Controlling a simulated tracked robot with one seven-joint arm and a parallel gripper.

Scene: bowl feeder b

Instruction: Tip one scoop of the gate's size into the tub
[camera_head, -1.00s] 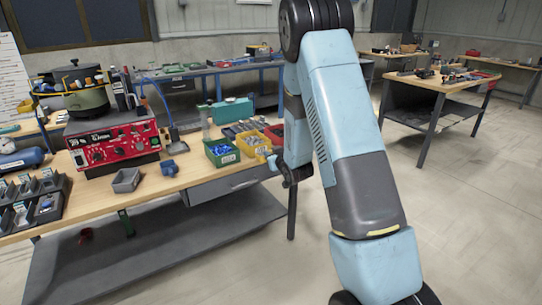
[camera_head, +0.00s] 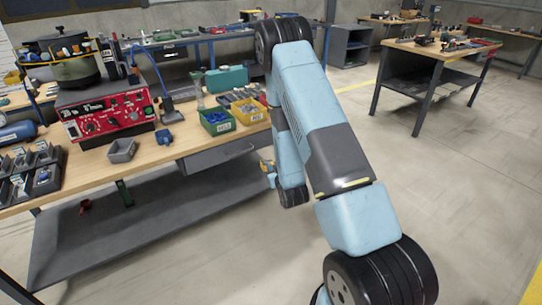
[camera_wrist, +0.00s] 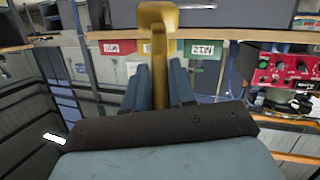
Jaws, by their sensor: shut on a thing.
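My gripper (camera_wrist: 158,82) is shut on a yellow scoop (camera_wrist: 157,15) in the wrist view; its handle runs between the two blue-grey fingers. Whether the scoop holds anything cannot be told. In the head view the scoop is a small yellow patch (camera_head: 266,166), just off the bench's front edge and below the bins; my arm hides most of the gripper. A small grey tub (camera_head: 122,150) stands on the bench. Behind it, the red feeder unit (camera_head: 108,113) carries a dark green bowl (camera_head: 75,70). The gate is not clear.
A green bin of blue parts (camera_head: 217,122) and a yellow bin (camera_head: 249,112) stand at the bench's right end. Grey compartment trays (camera_head: 35,172) sit at left. Bench space lies between tub and bins.

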